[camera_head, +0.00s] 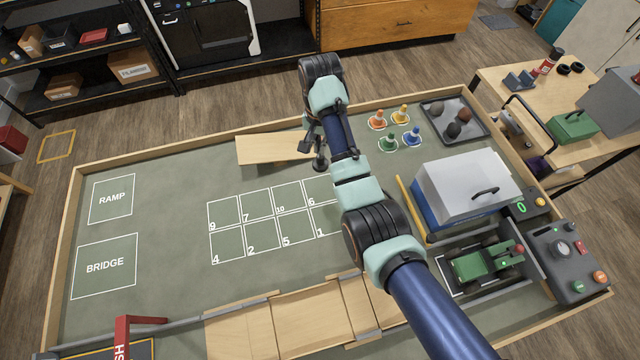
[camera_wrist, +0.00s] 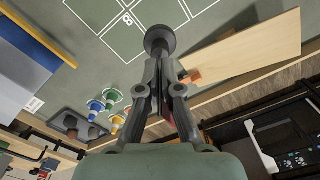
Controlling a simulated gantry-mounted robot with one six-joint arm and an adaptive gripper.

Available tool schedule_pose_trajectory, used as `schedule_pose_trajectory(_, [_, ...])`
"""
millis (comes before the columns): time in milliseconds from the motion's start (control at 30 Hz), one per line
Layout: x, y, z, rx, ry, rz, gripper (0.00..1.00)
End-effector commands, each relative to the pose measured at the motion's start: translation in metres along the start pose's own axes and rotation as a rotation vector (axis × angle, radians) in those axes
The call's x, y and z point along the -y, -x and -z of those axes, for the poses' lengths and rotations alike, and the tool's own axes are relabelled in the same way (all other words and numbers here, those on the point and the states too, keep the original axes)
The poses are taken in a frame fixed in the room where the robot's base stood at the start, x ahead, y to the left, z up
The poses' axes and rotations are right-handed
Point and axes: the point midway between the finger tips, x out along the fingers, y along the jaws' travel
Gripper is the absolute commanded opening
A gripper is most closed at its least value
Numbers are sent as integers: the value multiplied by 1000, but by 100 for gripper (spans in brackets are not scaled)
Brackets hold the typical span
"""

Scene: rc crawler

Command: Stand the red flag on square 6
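Square 6 (camera_head: 320,188) is a white-outlined square in the far row of the numbered grid. My arm covers the part of the grid to its right. My gripper (camera_head: 314,146) hangs above the table just beyond square 6, near the wooden board. In the wrist view my gripper (camera_wrist: 165,92) appears shut on the red flag, whose dark round base (camera_wrist: 160,40) points away from the fingers. A little red shows beside and between the fingers. The base also shows under the gripper in the head view (camera_head: 320,164), apparently clear of the table.
A wooden board (camera_head: 262,150) lies left of the gripper. Orange (camera_head: 377,121), yellow (camera_head: 401,115), green (camera_head: 388,142) and blue (camera_head: 411,137) pieces stand to the right. A grey-lidded blue box (camera_head: 465,185) is further right. The other visible grid squares are empty.

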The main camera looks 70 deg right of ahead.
Motion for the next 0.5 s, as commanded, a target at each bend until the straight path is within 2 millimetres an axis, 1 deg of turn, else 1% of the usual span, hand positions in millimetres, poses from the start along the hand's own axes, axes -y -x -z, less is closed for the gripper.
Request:
schedule_pose_trajectory(33, [0, -31, 0, 0, 1, 0, 0])
schedule_pose_trajectory(100, [0, -51, 0, 0, 1, 0, 0])
schedule_pose_trajectory(133, [0, -50, 0, 2, 1, -2, 0])
schedule_pose_trajectory(167, [0, -54, -1, 3, 1, -2, 0])
schedule_pose_trajectory(200, [0, -66, -1, 4, 1, -3, 0])
schedule_pose_trajectory(333, [0, -93, -1, 2, 2, -1, 0])
schedule_pose_trajectory(400, [1, -100, 0, 0, 2, 0, 0])
schedule_pose_trajectory(500, [1, -104, 0, -1, 2, 0, 0])
